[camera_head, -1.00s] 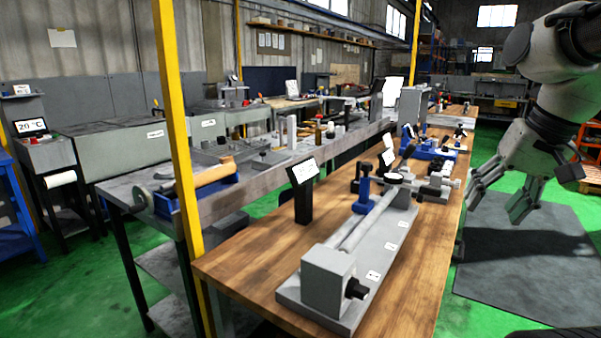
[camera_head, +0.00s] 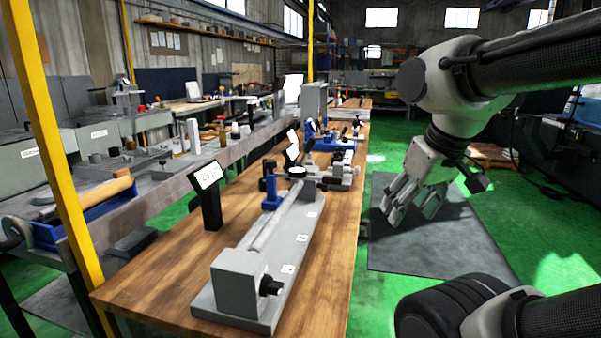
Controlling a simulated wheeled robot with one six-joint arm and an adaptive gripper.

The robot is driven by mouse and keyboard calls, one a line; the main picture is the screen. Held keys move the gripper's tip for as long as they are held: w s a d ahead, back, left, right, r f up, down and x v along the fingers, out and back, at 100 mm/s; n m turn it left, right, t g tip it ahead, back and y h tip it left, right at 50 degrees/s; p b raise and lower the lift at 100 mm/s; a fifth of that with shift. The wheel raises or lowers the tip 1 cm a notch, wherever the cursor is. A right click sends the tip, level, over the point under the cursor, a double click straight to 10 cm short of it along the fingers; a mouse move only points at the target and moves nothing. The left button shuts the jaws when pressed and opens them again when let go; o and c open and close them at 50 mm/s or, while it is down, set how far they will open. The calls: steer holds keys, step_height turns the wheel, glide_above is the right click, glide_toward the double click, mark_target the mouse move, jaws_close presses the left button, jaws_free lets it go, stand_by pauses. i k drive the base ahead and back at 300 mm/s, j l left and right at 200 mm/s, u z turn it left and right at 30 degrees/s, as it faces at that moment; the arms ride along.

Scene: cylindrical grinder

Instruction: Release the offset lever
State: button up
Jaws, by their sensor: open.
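A grey machine-like fixture (camera_head: 292,247) lies along the wooden bench, with a grey block (camera_head: 238,284) at its near end and a long rod (camera_head: 283,220) above its base. A black knob (camera_head: 271,285) sticks out of the block's right side. A blue post (camera_head: 270,186) and a dark round part (camera_head: 297,171) stand near its far end. I cannot tell which part is the offset lever. My gripper (camera_head: 412,208) hangs open and empty, pointing down, right of the bench and apart from the fixture.
The wooden bench (camera_head: 160,279) carries a black sign stand (camera_head: 208,199) and blue and grey devices (camera_head: 325,138) farther back. A yellow post (camera_head: 50,150) stands at the left. A grey floor mat (camera_head: 440,255) lies right of the bench, with open green floor around it.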

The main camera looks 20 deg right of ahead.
mark_target(311, 141)
steer(key=l+u, duration=0.1)
steer(key=l, duration=1.2)
